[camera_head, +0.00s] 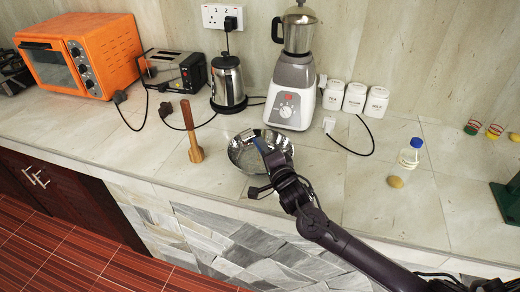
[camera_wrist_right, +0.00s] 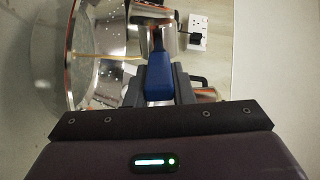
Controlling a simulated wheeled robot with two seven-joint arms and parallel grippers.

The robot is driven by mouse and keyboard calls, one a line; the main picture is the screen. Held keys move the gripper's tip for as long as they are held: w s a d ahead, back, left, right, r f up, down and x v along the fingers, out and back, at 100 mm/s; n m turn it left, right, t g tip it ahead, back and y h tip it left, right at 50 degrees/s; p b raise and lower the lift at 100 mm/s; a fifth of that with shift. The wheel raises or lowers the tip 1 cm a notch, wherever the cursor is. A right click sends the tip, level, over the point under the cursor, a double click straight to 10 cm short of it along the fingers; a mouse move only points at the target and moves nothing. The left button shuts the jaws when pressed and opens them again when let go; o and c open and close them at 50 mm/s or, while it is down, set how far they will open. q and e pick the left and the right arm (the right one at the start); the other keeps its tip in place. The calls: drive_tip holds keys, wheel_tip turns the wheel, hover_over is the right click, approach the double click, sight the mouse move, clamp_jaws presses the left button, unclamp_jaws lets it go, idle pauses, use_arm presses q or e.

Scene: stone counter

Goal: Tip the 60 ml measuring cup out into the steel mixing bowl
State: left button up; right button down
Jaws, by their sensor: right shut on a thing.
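The steel mixing bowl (camera_head: 238,153) stands on the counter near its front edge; it fills the left of the right wrist view (camera_wrist_right: 85,75). My right gripper (camera_head: 272,163) is at the bowl's front right rim. It is shut on the blue handle (camera_wrist_right: 158,78) of the steel measuring cup (camera_wrist_right: 152,30), whose body is partly cut off at the top of that view. The cup is over the bowl and looks tilted. A thin yellowish line, seemingly a stream, runs between cup and bowl. My arm hides part of the bowl in the head view. My left gripper is out of view.
A blender (camera_head: 292,85) and a steel kettle (camera_head: 228,82) stand behind the bowl. A wooden tool (camera_head: 193,145) stands to its left. A blue-capped bottle (camera_head: 409,155) and a small yellowish-brown object (camera_head: 395,182) are at the right. White canisters (camera_head: 355,98) line the wall.

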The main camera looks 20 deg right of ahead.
drive_tip(key=shift+d+m, duration=0.3)
drive_tip(key=shift+d+m, duration=0.2)
drive_tip(key=shift+m, duration=0.9)
idle(0.8)
